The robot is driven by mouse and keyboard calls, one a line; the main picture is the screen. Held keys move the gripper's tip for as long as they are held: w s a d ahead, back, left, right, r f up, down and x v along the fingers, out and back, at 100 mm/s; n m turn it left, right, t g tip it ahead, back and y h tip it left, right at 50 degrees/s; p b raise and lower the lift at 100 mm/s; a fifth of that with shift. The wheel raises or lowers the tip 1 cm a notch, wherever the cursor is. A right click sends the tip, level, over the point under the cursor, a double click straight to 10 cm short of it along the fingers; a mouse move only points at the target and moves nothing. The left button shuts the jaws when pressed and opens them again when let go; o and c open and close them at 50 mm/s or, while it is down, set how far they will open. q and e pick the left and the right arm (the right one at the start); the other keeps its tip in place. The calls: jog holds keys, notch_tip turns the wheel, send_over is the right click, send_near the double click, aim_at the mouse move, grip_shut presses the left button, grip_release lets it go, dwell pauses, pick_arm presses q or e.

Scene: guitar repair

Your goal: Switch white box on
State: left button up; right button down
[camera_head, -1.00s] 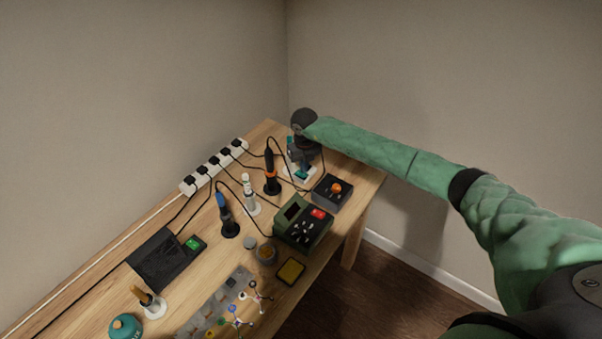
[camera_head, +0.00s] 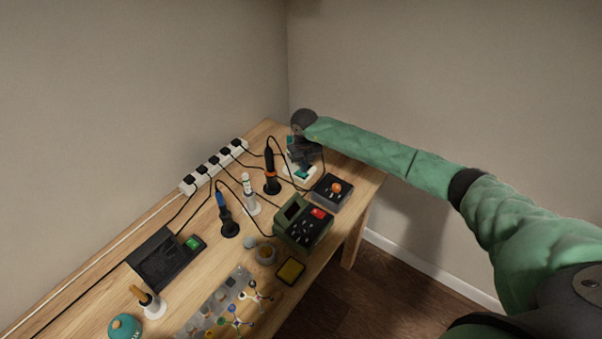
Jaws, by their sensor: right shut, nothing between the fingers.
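The white box (camera_head: 288,178) stands near the far right corner of the wooden table, with a teal top part (camera_head: 302,171). My right gripper (camera_head: 298,163) is over it, pointing down, shut and empty. The gripper and wrist hide much of the box, and I cannot tell whether the fingertips touch it. My left gripper is not in view.
A black-orange iron (camera_head: 269,171) stands close left of the box, and a dark box with an orange knob (camera_head: 336,188) stands in front. A green station (camera_head: 303,223) and a white power strip (camera_head: 214,167) with cables are nearby. Walls close off the corner.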

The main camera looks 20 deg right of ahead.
jog(key=shift+f+b, duration=0.55)
jog(key=shift+f, duration=0.2)
dwell(0.5)
jog(key=shift+r, duration=0.15)
jog(key=shift+r+p, duration=0.3)
jog(key=shift+r, duration=0.15)
jog(key=shift+r+p, duration=0.8)
jog(key=shift+r, duration=2.1)
